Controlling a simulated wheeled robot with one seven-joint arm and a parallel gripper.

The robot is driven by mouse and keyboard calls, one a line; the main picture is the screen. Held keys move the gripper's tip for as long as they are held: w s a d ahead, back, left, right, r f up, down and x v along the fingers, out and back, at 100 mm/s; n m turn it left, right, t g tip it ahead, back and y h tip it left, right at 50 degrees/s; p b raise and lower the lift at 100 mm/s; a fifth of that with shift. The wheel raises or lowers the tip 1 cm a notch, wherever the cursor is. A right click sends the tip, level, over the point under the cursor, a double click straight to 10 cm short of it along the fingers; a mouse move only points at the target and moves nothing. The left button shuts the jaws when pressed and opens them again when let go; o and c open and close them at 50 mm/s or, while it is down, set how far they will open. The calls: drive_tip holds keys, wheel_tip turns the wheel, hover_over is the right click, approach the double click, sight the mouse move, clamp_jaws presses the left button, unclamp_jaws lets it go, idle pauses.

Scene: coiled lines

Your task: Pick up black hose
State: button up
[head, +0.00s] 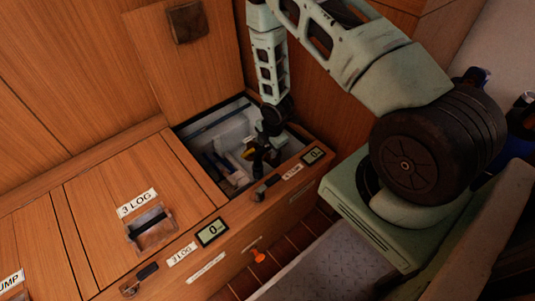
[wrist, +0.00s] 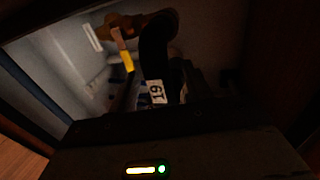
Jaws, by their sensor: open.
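In the wrist view a thick black hose (wrist: 154,48) bends down from a brass-coloured fitting (wrist: 124,26). A white tag marked 19 (wrist: 156,92) sits at its lower part. My gripper (head: 260,158) reaches down into the open locker at the back of the bench. It is open, and I see nothing held in it. The hose is close in front of my gripper in the wrist view, but I cannot tell whether they touch. The fingertips are dark and hard to make out. In the head view my gripper and wrist hide the hose, or it is too small to tell.
The open locker (head: 222,113) has a narrow rim around my gripper and white and blue items inside. Its raised wooden lid (head: 180,62) stands behind it. Shut lids labelled 3 LOG (head: 137,203) lie to the left. A yellow-handled piece (wrist: 127,61) hangs beside the hose.

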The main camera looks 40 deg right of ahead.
clamp_jaws()
wheel_tip(320, 180, up, 10)
drive_tip(key=p, duration=0.3)
drive_tip(key=shift+p, duration=0.3)
idle(0.5)
